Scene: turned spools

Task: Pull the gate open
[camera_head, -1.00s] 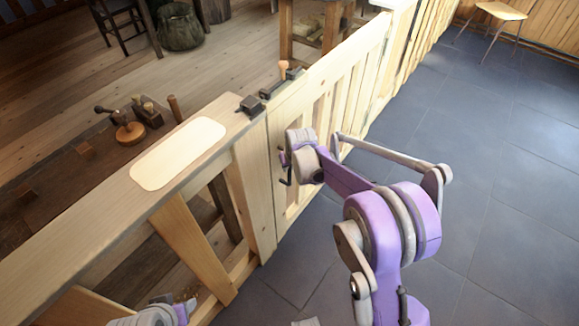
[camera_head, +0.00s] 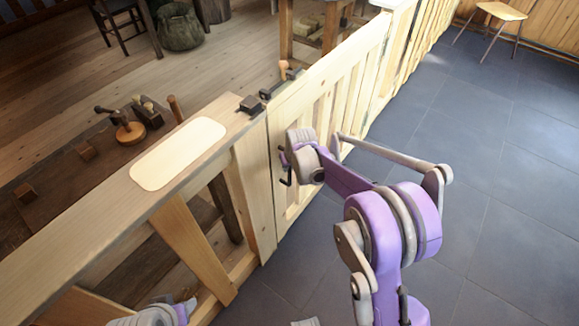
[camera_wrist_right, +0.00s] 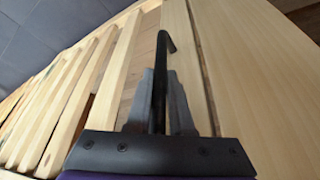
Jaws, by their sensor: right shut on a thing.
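The gate (camera_head: 343,82) is a pale slatted wooden panel in line with the fence, and it looks closed against its post. Its black bar handle (camera_head: 287,181) is on the side facing me, near the post. My right gripper (camera_head: 284,160) is at the handle, its fingers mostly hidden by my wrist. In the right wrist view the fingers are shut on the black handle (camera_wrist_right: 160,58), whose bent end sticks out beyond them. A dark latch (camera_head: 251,105) sits on top at the joint of post and gate. Part of my left arm shows at the lower left; its jaws are unclear.
A wooden counter (camera_head: 98,225) with a pale oval board (camera_head: 178,153) runs left of the gate. A stool (camera_head: 499,14) stands far off at the upper right. The grey tiled floor (camera_head: 500,200) on my side is clear.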

